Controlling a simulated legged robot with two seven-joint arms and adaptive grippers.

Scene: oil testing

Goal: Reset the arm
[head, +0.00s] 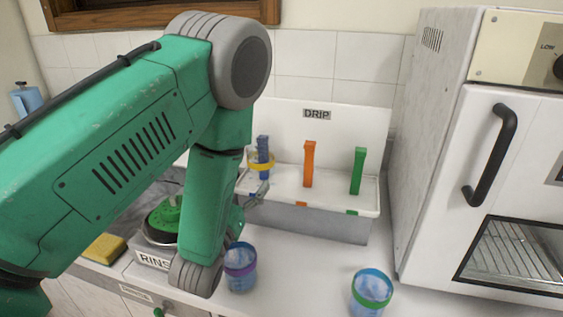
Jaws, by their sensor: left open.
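My green left arm comes in from the left and fills much of the view. Its gripper (258,194) shows partly behind the forearm, with its grey fingers open at the front left edge of the white DRIP tray (337,207). I see nothing between the fingers. A blue post (264,145) with a yellow ring (262,166) around it stands just above the gripper. My right gripper is not in view.
An orange post (309,165) and a green post (357,172) stand bare in the tray. A white oven (435,150) bounds the right. A yellow sponge (103,248) lies left of the RINSE station.

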